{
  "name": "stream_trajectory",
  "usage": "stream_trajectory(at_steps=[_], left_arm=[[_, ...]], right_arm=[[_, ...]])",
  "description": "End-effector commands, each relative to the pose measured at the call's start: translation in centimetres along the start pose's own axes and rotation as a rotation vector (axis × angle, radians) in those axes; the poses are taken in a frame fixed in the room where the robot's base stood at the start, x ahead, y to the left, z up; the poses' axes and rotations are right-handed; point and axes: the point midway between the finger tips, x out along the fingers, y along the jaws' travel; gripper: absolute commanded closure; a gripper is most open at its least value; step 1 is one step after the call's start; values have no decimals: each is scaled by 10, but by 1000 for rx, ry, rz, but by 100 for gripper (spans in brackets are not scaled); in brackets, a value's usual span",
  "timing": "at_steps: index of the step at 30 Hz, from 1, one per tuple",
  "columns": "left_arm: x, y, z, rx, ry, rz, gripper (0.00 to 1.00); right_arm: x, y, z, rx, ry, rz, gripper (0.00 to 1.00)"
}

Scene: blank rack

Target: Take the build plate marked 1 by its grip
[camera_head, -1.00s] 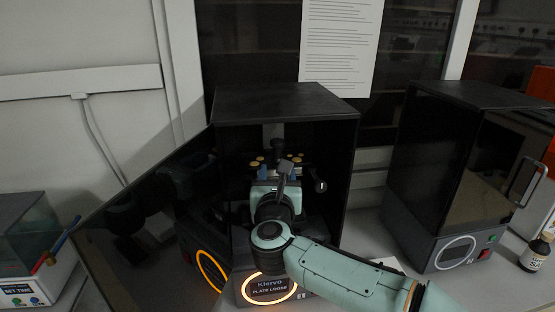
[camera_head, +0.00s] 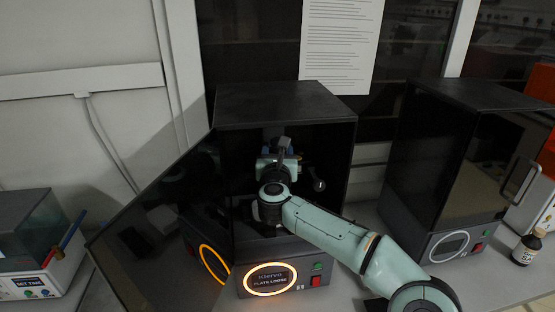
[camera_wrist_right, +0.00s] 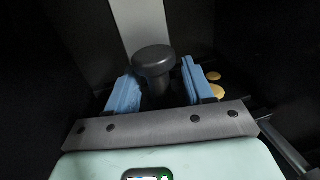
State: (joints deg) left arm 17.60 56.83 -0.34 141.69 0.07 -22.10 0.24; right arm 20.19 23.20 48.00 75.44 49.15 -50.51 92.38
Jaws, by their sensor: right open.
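The black round-topped grip (camera_wrist_right: 153,62) stands in the wrist view in front of a pale vertical column. My right gripper (camera_wrist_right: 153,92) is open, with one blue finger on each side of the grip's stem and visible gaps beside it. In the head view my right gripper (camera_head: 281,150) is inside the open printer (camera_head: 285,105), and my own wrist hides the grip. The build plate itself is mostly hidden behind my gripper; no mark 1 is readable on it. My left gripper is not in view.
The printer's dark door (camera_head: 150,235) stands open to the left. Its lit display (camera_head: 270,279) reads "PLATE LOOSE". A second, closed printer (camera_head: 430,160) stands to the right, with a brown bottle (camera_head: 526,248) beside it. Brass-coloured knobs (camera_wrist_right: 214,83) sit close right of my fingers.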

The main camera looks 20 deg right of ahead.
Motion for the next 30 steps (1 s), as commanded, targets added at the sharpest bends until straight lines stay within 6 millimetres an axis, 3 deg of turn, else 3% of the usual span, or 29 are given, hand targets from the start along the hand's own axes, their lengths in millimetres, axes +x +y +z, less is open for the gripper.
stream_trajectory(at_steps=[2,7,17,23,30], left_arm=[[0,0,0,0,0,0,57],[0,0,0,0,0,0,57],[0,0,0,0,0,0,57],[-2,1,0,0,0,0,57],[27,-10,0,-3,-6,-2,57]], right_arm=[[0,0,0,0,0,0,48],[0,0,0,0,0,0,100],[-1,0,2,1,-2,0,100],[-1,1,18,2,-5,1,100],[-8,0,10,-4,-130,-1,100]])
